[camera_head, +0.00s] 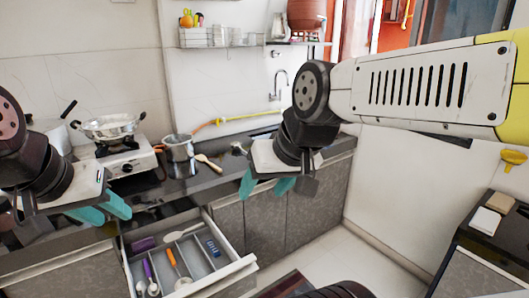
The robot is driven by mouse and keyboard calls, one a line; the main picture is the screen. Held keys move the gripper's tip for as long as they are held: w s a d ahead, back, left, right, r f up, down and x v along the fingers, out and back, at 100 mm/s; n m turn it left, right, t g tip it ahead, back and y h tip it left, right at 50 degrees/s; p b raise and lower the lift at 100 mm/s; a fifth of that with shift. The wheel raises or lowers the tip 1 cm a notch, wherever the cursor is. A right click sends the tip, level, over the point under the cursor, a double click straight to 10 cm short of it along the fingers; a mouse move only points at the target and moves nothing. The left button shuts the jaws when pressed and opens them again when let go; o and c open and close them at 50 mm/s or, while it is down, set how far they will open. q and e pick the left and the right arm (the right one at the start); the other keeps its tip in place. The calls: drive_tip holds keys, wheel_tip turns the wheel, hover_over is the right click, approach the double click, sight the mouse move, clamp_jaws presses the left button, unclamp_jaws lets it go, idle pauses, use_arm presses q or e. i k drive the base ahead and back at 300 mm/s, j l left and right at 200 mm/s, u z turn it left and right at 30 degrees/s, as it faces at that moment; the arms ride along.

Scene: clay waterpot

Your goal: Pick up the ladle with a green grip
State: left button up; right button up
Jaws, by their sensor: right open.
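I cannot make out a ladle with a green grip in this view. The open drawer (237,268) at the lower left holds several utensils in compartments, among them one with an orange grip (172,260) and one with a purple grip (148,270). My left gripper (108,214) has its teal fingers apart above the counter, left of and higher than the drawer. My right gripper (266,188) is open and empty in front of the cabinet doors, to the right of the drawer. My grippers and arms hide parts of the counter.
A stove (141,161) with a wide pan (108,125) stands on the counter. Beside it are a steel pot (179,150) and a wooden spoon (207,161). A dark counter (480,232) stands at the far right. Tiled floor (335,262) lies open between.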

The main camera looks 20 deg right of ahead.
sight(235, 144)
drive_tip(key=z, duration=0.4)
drive_tip(key=i+l, duration=0.1)
drive_tip(key=l, duration=1)
drive_tip(key=i+l+u, duration=0.1)
drive_tip(key=i+l, duration=0.5)
drive_tip(key=l, duration=0.15)
drive_tip(key=i+l+u, duration=0.15)
drive_tip(key=i+l, duration=0.15)
drive_tip(key=i+l+u, duration=0.2)
drive_tip(key=i, duration=1.45)
drive_tip(key=j, duration=0.1)
